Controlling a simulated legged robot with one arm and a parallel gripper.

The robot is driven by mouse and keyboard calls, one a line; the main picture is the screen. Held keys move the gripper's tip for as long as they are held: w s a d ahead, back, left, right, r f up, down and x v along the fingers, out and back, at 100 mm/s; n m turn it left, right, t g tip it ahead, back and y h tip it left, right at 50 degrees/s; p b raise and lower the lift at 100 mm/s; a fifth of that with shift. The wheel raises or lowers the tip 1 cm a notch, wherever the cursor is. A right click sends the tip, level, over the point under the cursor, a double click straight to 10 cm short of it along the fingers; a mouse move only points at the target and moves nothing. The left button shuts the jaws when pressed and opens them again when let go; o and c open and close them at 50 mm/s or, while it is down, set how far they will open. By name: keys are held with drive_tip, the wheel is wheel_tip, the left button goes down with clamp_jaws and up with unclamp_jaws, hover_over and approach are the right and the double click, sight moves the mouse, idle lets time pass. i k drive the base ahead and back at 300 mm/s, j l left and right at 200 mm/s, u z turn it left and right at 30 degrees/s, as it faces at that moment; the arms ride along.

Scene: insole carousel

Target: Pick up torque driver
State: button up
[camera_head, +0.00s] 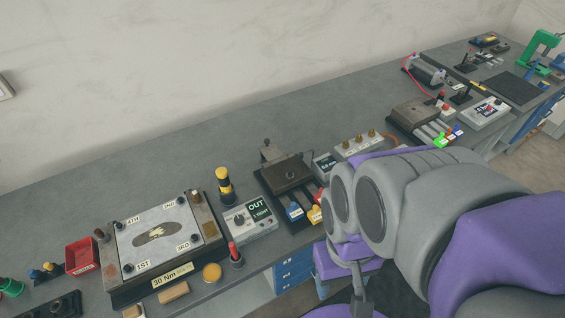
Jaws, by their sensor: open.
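The likeliest torque driver is an upright yellow-and-black tool (223,185) on the workbench, behind the grey OUT box and right of the metal plate fixture. A second upright tool with a red handle (235,254) stands in a dark round holder near the front edge; I cannot tell for sure which one is the driver. My gripper (354,272) is open and empty at the lower right, partly hidden by my arm. It is beyond the bench's front edge, apart from both tools.
The metal plate fixture (132,246), marked 30 Nm, fills the left front. The OUT box (252,221), a red bin (82,256) and a black-based fixture (289,175) stand nearby. The bench (150,170) is clear along the wall. More equipment crowds the far right.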

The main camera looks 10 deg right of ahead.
sight(221, 174)
drive_tip(key=i+l+u, duration=0.2)
drive_tip(key=l+u, duration=0.15)
drive_tip(key=i+l+u, duration=0.15)
drive_tip(key=l+u, duration=0.2)
